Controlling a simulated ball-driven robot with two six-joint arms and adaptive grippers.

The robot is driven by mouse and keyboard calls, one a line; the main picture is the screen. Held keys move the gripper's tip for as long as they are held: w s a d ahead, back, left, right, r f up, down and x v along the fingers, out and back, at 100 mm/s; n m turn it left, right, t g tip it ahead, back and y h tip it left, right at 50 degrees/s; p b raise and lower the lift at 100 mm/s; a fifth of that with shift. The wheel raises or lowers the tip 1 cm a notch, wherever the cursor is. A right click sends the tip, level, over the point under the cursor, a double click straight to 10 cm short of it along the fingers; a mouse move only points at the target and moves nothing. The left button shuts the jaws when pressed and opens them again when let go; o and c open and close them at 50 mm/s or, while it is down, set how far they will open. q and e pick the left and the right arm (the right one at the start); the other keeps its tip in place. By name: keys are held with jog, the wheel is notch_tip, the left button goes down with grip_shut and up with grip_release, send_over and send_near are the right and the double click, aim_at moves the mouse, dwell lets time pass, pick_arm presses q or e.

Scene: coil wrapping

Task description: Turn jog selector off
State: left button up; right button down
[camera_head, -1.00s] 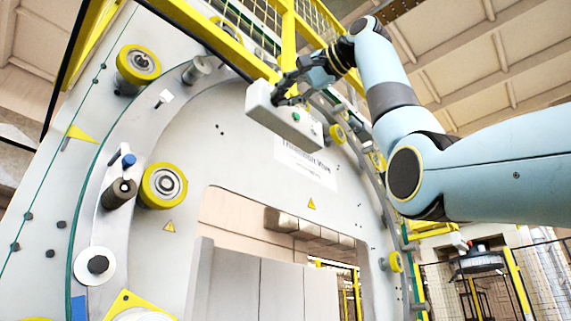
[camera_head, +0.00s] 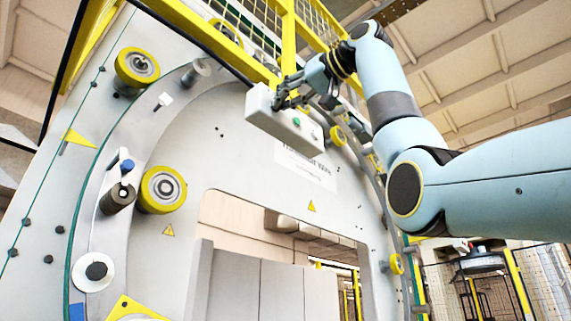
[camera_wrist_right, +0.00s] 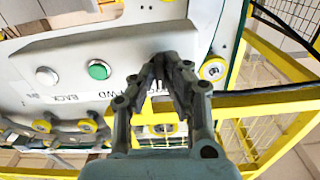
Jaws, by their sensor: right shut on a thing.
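A pale grey control box (camera_head: 262,113) is mounted on the front of the big ring-shaped machine. In the right wrist view its panel (camera_wrist_right: 140,46) carries a white button (camera_wrist_right: 47,76), a green button (camera_wrist_right: 99,69) and a label reading "FWD" and "BACK" (camera_wrist_right: 88,97). My right gripper (camera_head: 281,98) is at the left part of the box. In the right wrist view my right gripper (camera_wrist_right: 168,62) has its fingertips together at the panel, beside the green button. It is shut on the jog selector, which the fingers hide, so its setting cannot be read. My left gripper is out of view.
A yellow frame with mesh (camera_head: 289,40) stands just above and behind the box. Yellow rollers (camera_head: 162,189) and bolts stud the machine face. A rectangular opening (camera_head: 235,225) lies below the box. The space in front of the panel looks clear.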

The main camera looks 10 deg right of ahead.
jog(key=shift+f+n, duration=0.2)
jog(key=shift+n, duration=0.3)
jog(key=c, duration=1.4)
grip_release()
jog(key=shift+r, duration=0.1)
jog(key=v, duration=1.2)
jog(key=shift+w, duration=0.1)
